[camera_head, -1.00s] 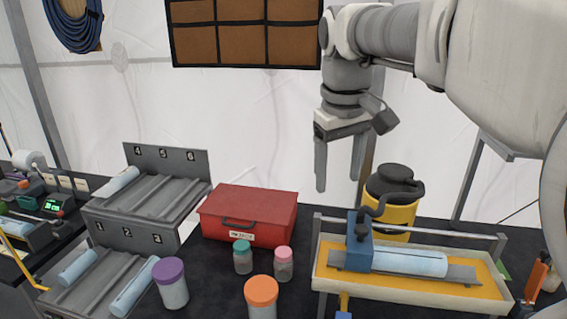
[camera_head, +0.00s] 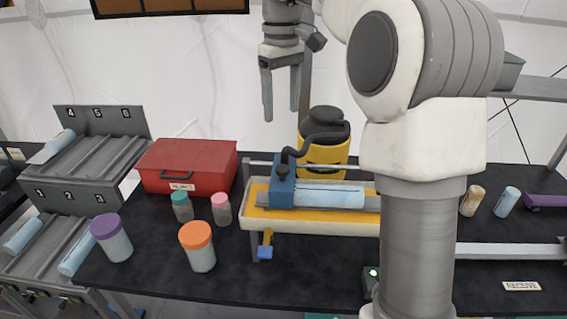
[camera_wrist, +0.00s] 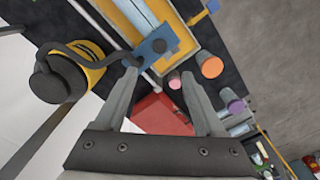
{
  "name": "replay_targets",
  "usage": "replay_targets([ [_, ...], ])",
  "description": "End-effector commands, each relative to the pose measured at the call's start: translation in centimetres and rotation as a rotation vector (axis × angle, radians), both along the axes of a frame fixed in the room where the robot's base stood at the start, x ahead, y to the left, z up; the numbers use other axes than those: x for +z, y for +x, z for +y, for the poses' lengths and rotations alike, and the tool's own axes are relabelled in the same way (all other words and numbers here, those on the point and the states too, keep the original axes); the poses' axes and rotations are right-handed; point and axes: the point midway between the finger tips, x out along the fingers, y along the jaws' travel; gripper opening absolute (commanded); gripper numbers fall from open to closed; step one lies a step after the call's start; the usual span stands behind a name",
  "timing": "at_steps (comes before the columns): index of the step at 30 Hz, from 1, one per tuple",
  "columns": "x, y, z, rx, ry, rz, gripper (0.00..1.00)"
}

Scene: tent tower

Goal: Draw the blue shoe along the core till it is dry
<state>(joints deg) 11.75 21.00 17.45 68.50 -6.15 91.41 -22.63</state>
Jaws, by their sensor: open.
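The blue shoe (camera_head: 282,188) is a block at the left end of the pale blue core (camera_head: 330,196), and a dark hose joins its top. The core lies along a grey cradle in a yellow-floored tray (camera_head: 250,214). In the wrist view the shoe (camera_wrist: 153,46) is beyond the left fingertip. My gripper (camera_head: 281,112) is open and empty, pointing down, above and behind the shoe; it also shows in the wrist view (camera_wrist: 158,80). My arm hides the right end of the tray and core in the head view.
A yellow canister (camera_head: 322,152) with a black top stands behind the tray. A red box (camera_head: 188,166), small jars and an orange-lidded jar (camera_head: 198,247) stand left of it. A grey rack (camera_head: 84,160) holds cores farther left.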

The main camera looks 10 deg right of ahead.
Motion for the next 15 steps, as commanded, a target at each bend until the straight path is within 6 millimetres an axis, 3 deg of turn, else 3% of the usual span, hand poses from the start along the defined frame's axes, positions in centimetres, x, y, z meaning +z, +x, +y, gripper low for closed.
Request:
replay_targets([
  [15, -11.3, -0.1, -0.1, -0.001, 0.0, 0.003, 0.71],
])
